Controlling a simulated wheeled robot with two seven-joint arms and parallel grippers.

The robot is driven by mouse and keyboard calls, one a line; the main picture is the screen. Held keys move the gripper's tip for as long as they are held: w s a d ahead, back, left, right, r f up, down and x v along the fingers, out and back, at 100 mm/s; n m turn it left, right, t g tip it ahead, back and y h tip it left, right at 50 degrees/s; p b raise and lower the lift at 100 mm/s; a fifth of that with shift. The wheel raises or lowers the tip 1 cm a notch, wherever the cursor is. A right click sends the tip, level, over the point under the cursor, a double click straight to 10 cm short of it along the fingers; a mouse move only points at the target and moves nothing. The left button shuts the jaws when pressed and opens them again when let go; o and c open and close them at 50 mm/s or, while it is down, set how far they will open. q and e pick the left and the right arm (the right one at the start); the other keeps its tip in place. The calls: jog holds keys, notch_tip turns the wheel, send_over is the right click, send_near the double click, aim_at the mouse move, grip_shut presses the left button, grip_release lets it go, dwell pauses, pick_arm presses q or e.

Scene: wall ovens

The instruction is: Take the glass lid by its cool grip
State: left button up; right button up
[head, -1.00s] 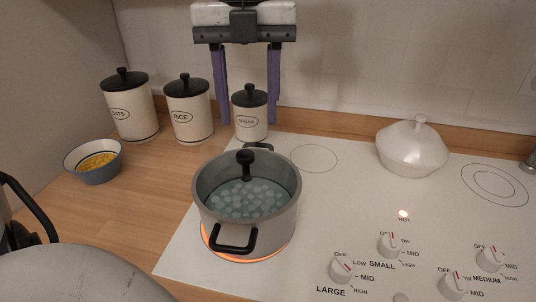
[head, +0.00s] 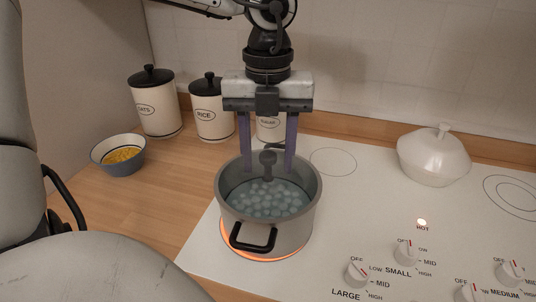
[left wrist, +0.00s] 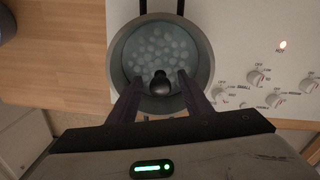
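The glass lid (head: 262,198) lies on the steel pot (head: 284,232), with bubbling water showing through it. Its grip, a black knob (head: 268,160), stands up from the lid. The knob also shows in the left wrist view (left wrist: 160,84). My left gripper (head: 268,168) is open above the lid. Its two fingers are on either side of the knob, with a gap showing on each side in both views. It holds nothing. Whether the fingertips touch the lid I cannot tell. My right gripper is not in view.
The burner under the pot glows orange. A red-lit HOT lamp (head: 422,222) and several knobs (head: 406,252) are on the white cooktop. A white lidded dish (head: 433,158) stands at the right. Canisters (head: 154,108) and a bowl of yellow food (head: 118,155) stand at the left.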

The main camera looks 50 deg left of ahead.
pick_arm(q)
grip_shut()
jog(key=shift+r, duration=0.15)
